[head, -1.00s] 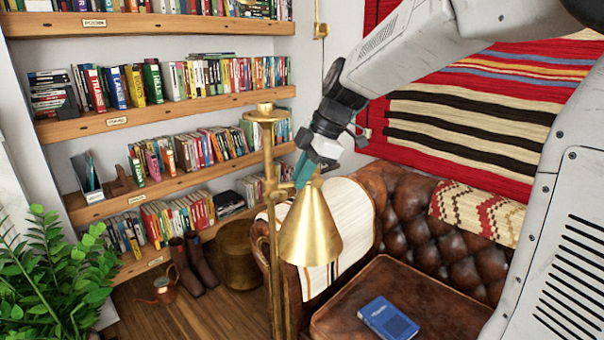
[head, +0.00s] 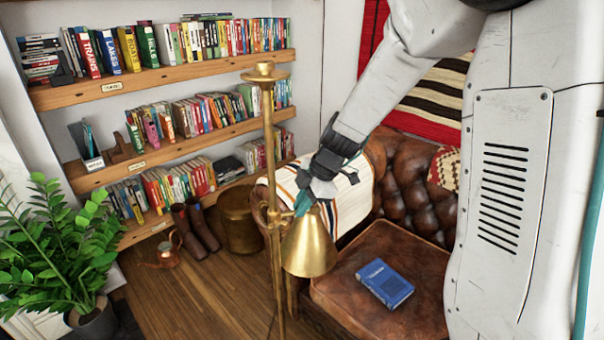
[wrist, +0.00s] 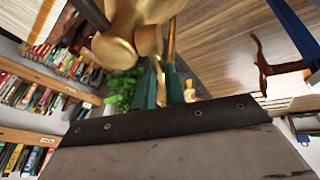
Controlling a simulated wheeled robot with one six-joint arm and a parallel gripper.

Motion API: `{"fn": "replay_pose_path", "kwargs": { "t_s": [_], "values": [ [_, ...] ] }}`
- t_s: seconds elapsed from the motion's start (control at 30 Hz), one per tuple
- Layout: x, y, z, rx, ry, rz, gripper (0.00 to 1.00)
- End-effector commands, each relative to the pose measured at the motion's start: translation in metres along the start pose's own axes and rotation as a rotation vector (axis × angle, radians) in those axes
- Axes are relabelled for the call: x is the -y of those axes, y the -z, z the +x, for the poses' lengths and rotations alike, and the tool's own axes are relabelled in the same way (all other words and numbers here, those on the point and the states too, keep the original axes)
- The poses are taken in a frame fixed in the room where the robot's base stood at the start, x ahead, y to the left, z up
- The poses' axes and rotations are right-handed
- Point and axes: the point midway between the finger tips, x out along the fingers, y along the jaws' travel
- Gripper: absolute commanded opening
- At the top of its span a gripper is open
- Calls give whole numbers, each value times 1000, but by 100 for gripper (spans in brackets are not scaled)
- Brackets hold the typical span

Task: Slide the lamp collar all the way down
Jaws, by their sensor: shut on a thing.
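A brass floor lamp has an upright pole (head: 271,135) with a cup-shaped top. A cone-shaped brass shade (head: 309,247) hangs beside the pole, well below that top. The lamp collar (head: 286,214) sits on the pole at the height of the shade's top and is small and partly hidden. My gripper (head: 303,204), with teal fingers, is shut on the collar's side part, between pole and shade. In the wrist view the fingers (wrist: 162,88) reach in among rounded brass lamp parts (wrist: 140,45); the exact contact is hard to see.
A leather armchair (head: 385,255) with a blue book (head: 384,283) on its seat stands right of the lamp. Bookshelves (head: 180,150) stand behind. A brass bin (head: 238,220) and boots are on the floor. A leafy plant (head: 55,245) is at left; floor beside the pole is clear.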

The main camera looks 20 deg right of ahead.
Motion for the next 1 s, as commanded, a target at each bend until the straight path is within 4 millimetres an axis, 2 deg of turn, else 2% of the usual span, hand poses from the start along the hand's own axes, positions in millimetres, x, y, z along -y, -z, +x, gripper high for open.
{"fn": "replay_pose_path", "kwargs": {
  "t_s": [0.03,0.1,0.33,0.53,0.87,0.9,0.97,1.0],
  "values": [
    [4,-6,14,0,7,4,0],
    [8,-12,30,0,7,3,0],
    [14,-26,64,0,4,1,0],
    [16,-31,75,-1,2,0,0],
    [18,-32,77,0,4,0,0],
    [18,-31,77,0,4,0,15],
    [18,-31,77,0,4,0,32],
    [18,-31,77,0,4,0,34]
  ]
}}
